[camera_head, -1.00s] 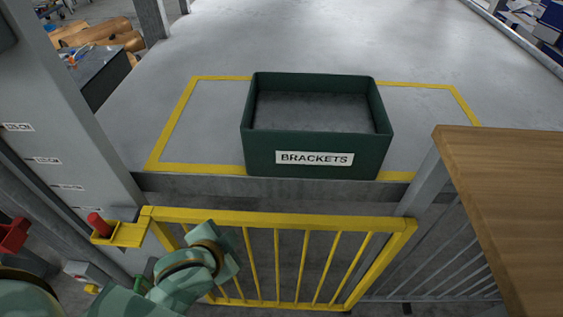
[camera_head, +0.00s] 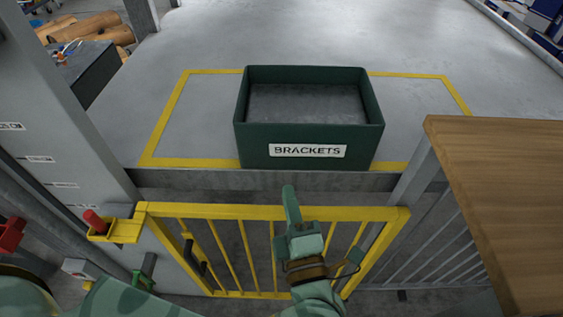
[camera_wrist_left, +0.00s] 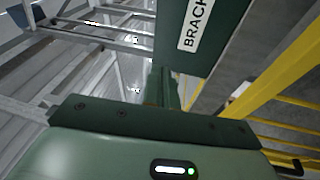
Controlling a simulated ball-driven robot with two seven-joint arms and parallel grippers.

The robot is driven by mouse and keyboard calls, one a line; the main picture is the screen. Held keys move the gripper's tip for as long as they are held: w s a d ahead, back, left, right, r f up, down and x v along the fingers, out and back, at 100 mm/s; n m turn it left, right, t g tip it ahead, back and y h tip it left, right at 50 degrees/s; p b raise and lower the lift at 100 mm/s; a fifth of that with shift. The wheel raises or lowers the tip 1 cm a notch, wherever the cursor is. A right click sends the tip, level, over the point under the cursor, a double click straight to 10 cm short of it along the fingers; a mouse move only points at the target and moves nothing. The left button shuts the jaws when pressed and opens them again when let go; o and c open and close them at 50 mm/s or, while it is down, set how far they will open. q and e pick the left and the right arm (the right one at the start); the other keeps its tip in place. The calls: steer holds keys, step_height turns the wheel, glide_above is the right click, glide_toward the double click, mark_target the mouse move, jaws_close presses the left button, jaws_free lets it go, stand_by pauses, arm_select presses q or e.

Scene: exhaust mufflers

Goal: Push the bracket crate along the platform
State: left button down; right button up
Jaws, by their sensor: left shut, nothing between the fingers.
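The dark green crate (camera_head: 310,132) labelled BRACKETS stands upright near the front edge of the grey platform (camera_head: 410,40), over the yellow floor outline. Its inside looks empty. In the left wrist view, part of the crate's front (camera_wrist_left: 222,50) shows at the top. My left gripper (camera_head: 291,195) is shut and empty, its fingers pointing up toward the crate's front. It is above the yellow gate and below the crate in the head view; I see no contact. The shut fingers also show in the wrist view (camera_wrist_left: 163,85). My right gripper is not in view.
A yellow barred gate (camera_head: 250,212) stands before the platform edge. A wooden tabletop (camera_head: 500,180) is close at the right, and a grey post (camera_head: 60,110) with labels at the left. The platform behind the crate is clear.

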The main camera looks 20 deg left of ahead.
arm_select(q)
step_height(320, 180, down, 4)
steer(key=r+n+g, duration=0.1)
steer(key=n+g, duration=0.1)
steer(key=b, duration=0.3)
glide_toward(278, 152)
steer(key=w+a, duration=0.1)
steer(key=a, duration=0.3)
steer(key=w+b, duration=0.2)
steer(key=w, duration=0.1)
steer(key=shift+w+d+f, duration=0.1)
steer(key=shift+w+d, duration=0.1)
steer(key=shift+w, duration=0.15)
steer(key=shift+w+b, duration=0.3)
steer(key=shift+w, duration=0.05)
steer(key=shift+r, duration=0.2)
steer(key=shift+w+d, duration=0.1)
